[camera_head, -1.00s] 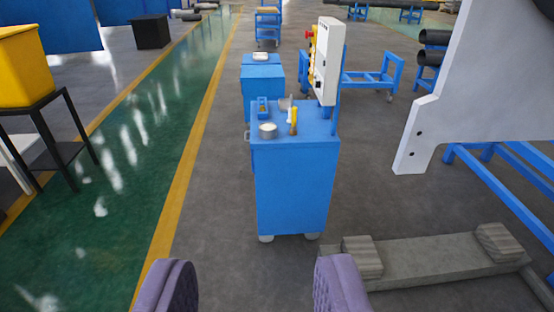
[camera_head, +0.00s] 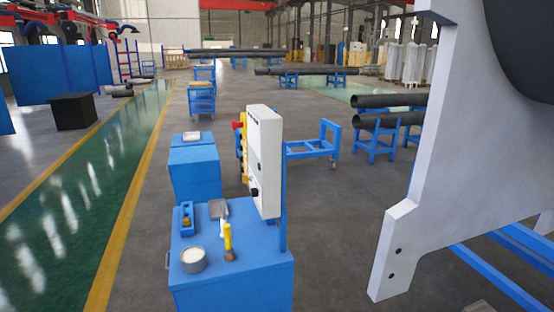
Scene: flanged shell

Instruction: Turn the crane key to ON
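A white control box (camera_head: 264,155) stands upright on a blue post above a blue cabinet (camera_head: 235,290), near the middle of the view. A small dark knob (camera_head: 254,193) shows low on the box's left-hand face; I cannot tell for sure whether it is the crane key, or its setting. A yellow pendant (camera_head: 243,150) with a red button (camera_head: 237,125) hangs at the box's left side. The front of the box is seen at a steep angle. My gripper is out of the picture.
A round tin (camera_head: 193,260), a yellow-handled brush (camera_head: 228,238) and a blue holder (camera_head: 187,218) are on the cabinet top. A large white plate-like structure (camera_head: 450,150) fills the right side. Open floor (camera_head: 130,275) lies left of the cabinet.

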